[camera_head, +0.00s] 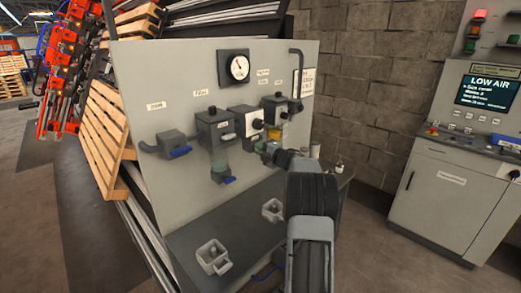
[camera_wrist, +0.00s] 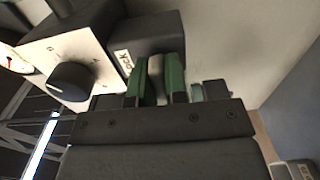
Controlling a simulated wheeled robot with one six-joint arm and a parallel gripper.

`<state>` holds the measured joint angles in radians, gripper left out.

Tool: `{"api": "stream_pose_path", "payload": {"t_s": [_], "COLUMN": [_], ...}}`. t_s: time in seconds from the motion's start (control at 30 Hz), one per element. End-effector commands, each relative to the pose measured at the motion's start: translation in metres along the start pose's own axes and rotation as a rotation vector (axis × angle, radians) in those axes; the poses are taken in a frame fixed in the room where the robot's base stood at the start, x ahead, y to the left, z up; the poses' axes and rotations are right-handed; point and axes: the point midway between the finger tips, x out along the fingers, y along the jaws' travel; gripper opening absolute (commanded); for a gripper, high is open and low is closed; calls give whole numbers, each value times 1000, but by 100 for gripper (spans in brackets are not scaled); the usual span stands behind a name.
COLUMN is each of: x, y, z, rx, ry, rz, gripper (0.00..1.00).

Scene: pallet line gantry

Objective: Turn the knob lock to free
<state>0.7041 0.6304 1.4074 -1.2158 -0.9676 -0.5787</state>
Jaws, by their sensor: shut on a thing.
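In the wrist view, my gripper (camera_wrist: 158,82) has its green-padded fingers closed on a small pale grey piece, the knob lock (camera_wrist: 155,68). It sits beside a dark block (camera_wrist: 150,35) with a white "Lock" label (camera_wrist: 123,63). A round black knob (camera_wrist: 70,81) on a white marked face is left of the fingers and apart from them. In the head view, my gripper (camera_head: 267,152) is at the panel, just below the white-faced unit (camera_head: 244,121) with its black knob (camera_head: 258,124). The knob lock is too small or hidden to make out there.
The grey panel (camera_head: 145,80) also carries a gauge (camera_head: 239,67), dark units and blue levers (camera_head: 180,152). Two grey trays (camera_head: 213,257) lie on the ledge below. A cabinet (camera_head: 445,190) with a "LOW AIR" screen (camera_head: 487,92) stands right. Open floor lies between.

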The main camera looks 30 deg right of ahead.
Motion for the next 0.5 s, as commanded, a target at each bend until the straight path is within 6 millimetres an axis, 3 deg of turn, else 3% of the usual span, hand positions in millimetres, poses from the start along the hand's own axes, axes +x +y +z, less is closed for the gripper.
{"api": "stream_pose_path", "payload": {"t_s": [0.27,0.5], "x": [0,0], "y": [1,3], "z": [0,0], "rx": [30,167], "ry": [0,1], "rz": [0,0], "gripper": [0,0]}}
